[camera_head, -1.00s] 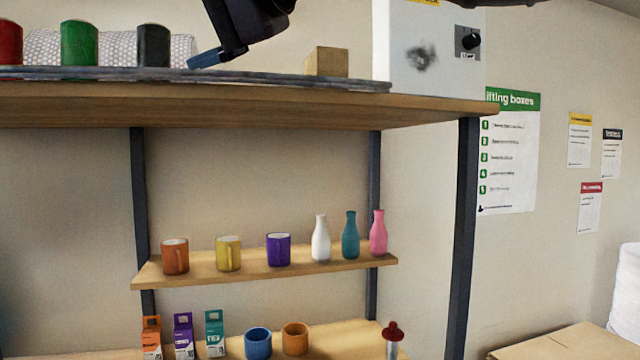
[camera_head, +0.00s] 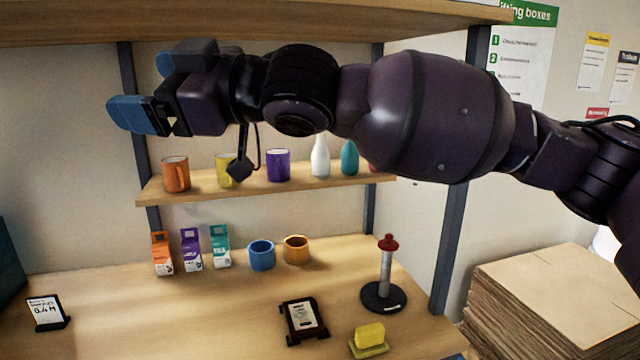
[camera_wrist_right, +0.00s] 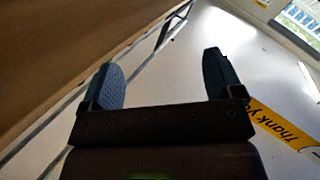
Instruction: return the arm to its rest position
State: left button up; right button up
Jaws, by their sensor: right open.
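My right arm crosses the head view from the right edge, in front of the shelves. Its right gripper (camera_head: 142,90) has blue fingertips and points left, just below the top board and above the shelf with the mugs. In the right wrist view the two fingers of the gripper (camera_wrist_right: 170,82) stand well apart with nothing between them. My left gripper is not in view.
The top board (camera_head: 240,22) runs just above my arm. The middle shelf (camera_head: 200,188) holds mugs and bottles. The bench (camera_head: 130,310) below holds small cartons, cups, a red-topped post (camera_head: 386,270) and a yellow block (camera_head: 369,335). Stacked cardboard (camera_head: 550,300) stands right.

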jog(key=w+d+f+m+t+h, duration=0.1)
jog(key=w+d+f+m+t, duration=0.1)
jog(key=w+d+f+t, duration=0.45)
jog(key=w+d+f+m+t, duration=0.3)
jog(key=w+d+f+t, duration=0.1)
jog(key=d+f, duration=0.4)
jog(key=w+d+f+m+t+h, duration=0.1)
jog(key=d+f+m+t+h, duration=0.1)
jog(key=d+f+m+h, duration=0.45)
jog(key=d+f+m+t+h, duration=0.25)
jog(key=d+f, duration=0.55)
jog(key=f, duration=0.6)
jog(key=s+d+f+m+g+h, duration=0.1)
jog(key=s+d+f+h, duration=0.1)
jog(key=s+d+f, duration=0.3)
jog(key=s+d+f+m+h, duration=0.1)
jog(key=d+f+m+h, duration=0.1)
jog(key=f, duration=0.4)
jog(key=s+d+f+m+g+h, duration=0.1)
jog(key=s+d+f+h, duration=0.1)
jog(key=s+d+f, duration=0.3)
jog(key=s+d+f+m+g+h, duration=0.1)
jog(key=s+d+f+g, duration=0.1)
jog(key=s+f, duration=0.5)
jog(key=s+d+f+m+g+h, duration=0.1)
jog(key=s+d+f+g, duration=0.1)
jog(key=s+f, duration=0.6)
jog(key=shift+s+d+m+g, duration=0.25)
jog(key=shift+s+m+g, duration=0.05)
jog(key=shift+s+m, duration=0.1)
